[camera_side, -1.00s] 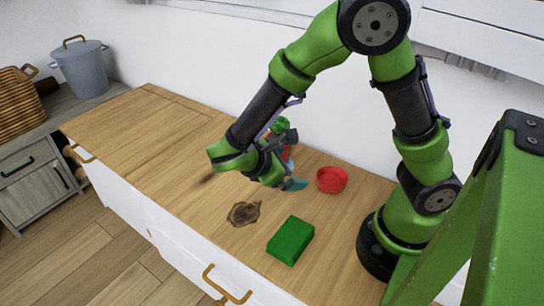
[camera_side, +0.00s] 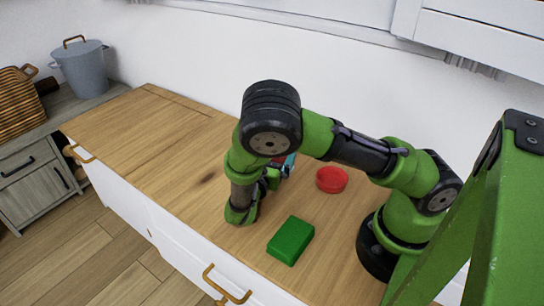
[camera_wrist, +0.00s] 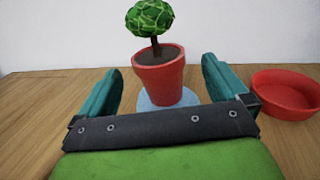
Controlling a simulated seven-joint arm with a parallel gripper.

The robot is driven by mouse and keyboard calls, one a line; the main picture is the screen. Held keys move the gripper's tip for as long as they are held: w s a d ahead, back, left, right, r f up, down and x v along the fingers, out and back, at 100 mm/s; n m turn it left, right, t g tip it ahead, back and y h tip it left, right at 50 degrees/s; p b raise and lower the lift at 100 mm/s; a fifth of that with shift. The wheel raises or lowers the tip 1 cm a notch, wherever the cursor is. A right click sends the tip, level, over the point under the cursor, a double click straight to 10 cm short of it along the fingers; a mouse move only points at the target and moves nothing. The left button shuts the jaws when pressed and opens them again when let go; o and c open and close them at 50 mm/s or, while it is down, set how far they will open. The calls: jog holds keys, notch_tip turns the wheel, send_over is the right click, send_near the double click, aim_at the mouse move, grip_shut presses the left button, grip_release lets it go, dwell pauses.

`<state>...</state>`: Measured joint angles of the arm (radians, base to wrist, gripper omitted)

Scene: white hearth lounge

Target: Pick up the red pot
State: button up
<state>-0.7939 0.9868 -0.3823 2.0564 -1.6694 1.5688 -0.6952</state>
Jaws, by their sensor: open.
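The red pot (camera_wrist: 160,82) stands upright in the wrist view, holding dark soil and a small tree with a round green crown (camera_wrist: 150,17). A pale blue disc (camera_wrist: 160,101) lies under it. My gripper (camera_wrist: 160,66) is open, its teal fingers on either side of the pot in the picture, with visible gaps. The pot appears ahead of the palm; whether it is between the fingertips is hard to tell. In the side view my arm hides most of the pot and gripper.
A red bowl (camera_side: 331,180) sits right of the gripper; it also shows in the wrist view (camera_wrist: 284,94). A green block (camera_side: 291,241) lies nearer the counter's front edge. The wooden counter (camera_side: 140,135) is clear to the left. A white wall stands behind.

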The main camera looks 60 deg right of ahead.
jog(key=x, duration=0.8)
jog(key=shift+w, duration=0.2)
jog(key=shift+a+r, duration=0.1)
jog(key=c, duration=1.3)
